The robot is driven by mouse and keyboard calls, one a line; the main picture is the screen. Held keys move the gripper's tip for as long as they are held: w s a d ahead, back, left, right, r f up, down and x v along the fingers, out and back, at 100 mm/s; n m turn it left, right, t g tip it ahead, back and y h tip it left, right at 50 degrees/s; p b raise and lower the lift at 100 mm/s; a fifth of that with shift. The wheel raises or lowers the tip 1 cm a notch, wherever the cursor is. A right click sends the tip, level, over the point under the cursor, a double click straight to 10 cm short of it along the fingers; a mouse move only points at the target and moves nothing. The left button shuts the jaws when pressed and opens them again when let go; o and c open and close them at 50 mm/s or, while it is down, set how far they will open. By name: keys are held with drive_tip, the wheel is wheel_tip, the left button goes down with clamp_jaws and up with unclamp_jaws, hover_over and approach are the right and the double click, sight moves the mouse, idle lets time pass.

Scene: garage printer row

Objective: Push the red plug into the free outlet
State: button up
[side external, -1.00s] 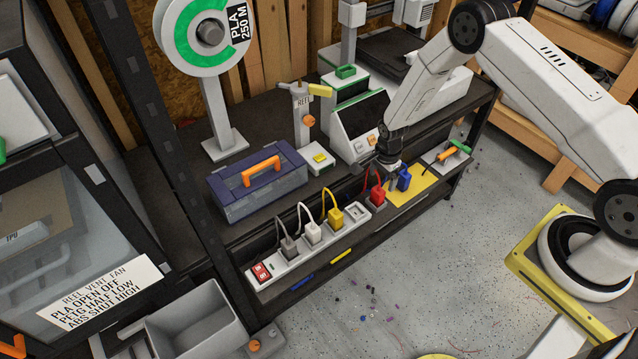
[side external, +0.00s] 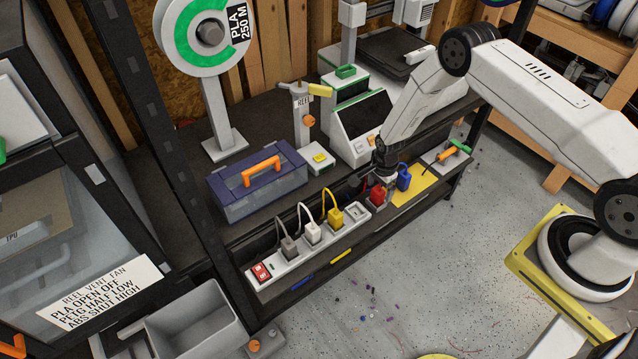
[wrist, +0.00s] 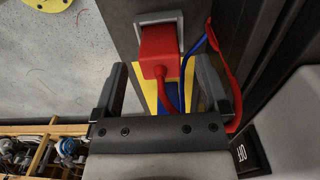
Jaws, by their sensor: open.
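The red plug (side external: 377,197) stands upright at the right end of the white power strip (side external: 290,262), in or on a small grey square frame. It also shows in the wrist view (wrist: 158,52), with its red cord curving to the right. The free outlet (side external: 357,212) is the empty square socket just left of the red plug. My gripper (side external: 375,184) is open, directly above the red plug. In the wrist view my gripper's fingers (wrist: 162,68) are spread on either side of the plug, apart from it.
Grey (side external: 289,248), white (side external: 312,233) and yellow plugs (side external: 335,217) fill the other outlets, with cords arching behind. A toolbox (side external: 258,182) sits behind the strip.

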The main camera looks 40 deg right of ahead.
sight(379, 189)
drive_tip(key=shift+f, duration=1.55)
clamp_jaws()
